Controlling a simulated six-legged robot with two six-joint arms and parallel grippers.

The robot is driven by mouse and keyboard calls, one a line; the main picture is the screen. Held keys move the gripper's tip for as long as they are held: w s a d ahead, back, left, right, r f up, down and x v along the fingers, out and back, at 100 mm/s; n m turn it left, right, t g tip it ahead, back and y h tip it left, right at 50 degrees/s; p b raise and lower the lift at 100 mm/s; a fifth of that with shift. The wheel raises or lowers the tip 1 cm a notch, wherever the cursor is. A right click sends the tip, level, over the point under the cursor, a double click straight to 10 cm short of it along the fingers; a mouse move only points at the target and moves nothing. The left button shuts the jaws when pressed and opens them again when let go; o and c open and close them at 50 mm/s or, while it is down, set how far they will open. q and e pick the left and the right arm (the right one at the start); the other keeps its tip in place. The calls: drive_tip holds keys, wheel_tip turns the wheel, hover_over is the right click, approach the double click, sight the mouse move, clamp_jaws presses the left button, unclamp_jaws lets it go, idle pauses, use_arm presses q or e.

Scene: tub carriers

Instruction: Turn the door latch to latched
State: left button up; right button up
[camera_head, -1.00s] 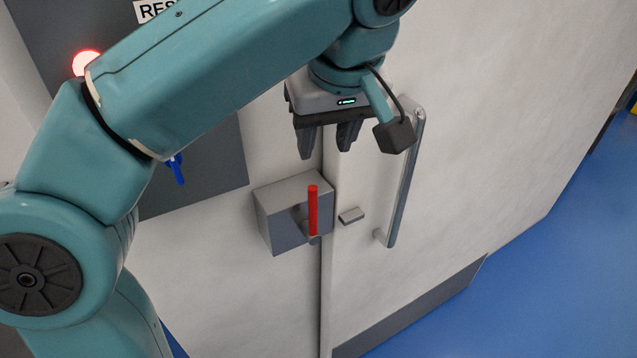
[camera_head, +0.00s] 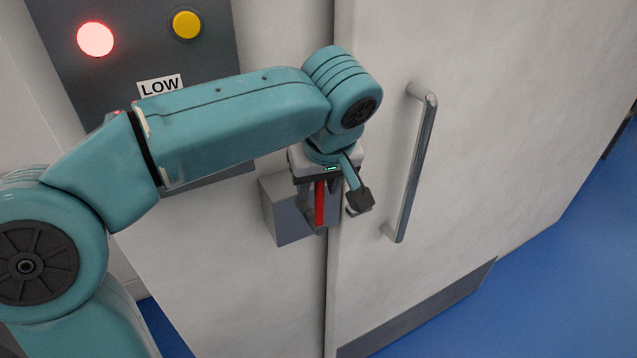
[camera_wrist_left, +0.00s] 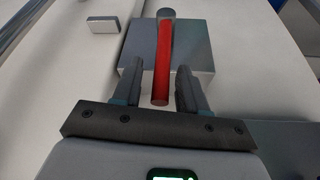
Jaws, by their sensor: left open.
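The door latch has a red handle (camera_head: 320,204) that stands upright in front of a grey latch box (camera_head: 283,213) beside the door seam. In the left wrist view the red handle (camera_wrist_left: 162,68) lies between the two fingers, with a gap on each side, and the grey box (camera_wrist_left: 194,45) is behind it. My left gripper (camera_head: 321,200) is open around the handle's free end, coming from above; in the wrist view its fingertips (camera_wrist_left: 169,73) straddle it. A small grey catch (camera_head: 357,210) is on the door, partly hidden by my wrist. My right gripper is not in view.
A long metal door handle (camera_head: 412,165) stands out from the white door (camera_head: 480,130) right of the latch. A dark panel (camera_head: 75,25) with a lit red lamp (camera_head: 95,40), a yellow button (camera_head: 187,25) and a LOW label (camera_head: 160,86) is at upper left. Blue floor (camera_head: 540,280) lies right.

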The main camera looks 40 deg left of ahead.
use_arm(q)
clamp_jaws()
drive_tip(key=w+g+p, duration=0.1)
drive_tip(key=p, duration=0.2)
drive_tip(key=w+d+g+y+p, duration=0.1)
drive_tip(key=w+g+p, duration=0.1)
drive_tip(key=p, duration=0.1)
drive_tip(key=w+f+m+g+y+p, duration=0.1)
drive_tip(key=p, duration=0.3)
drive_tip(key=shift+w+d+g, duration=0.15)
drive_tip(key=shift+d+g, duration=0.2)
drive_tip(key=shift+g, duration=0.05)
unclamp_jaws()
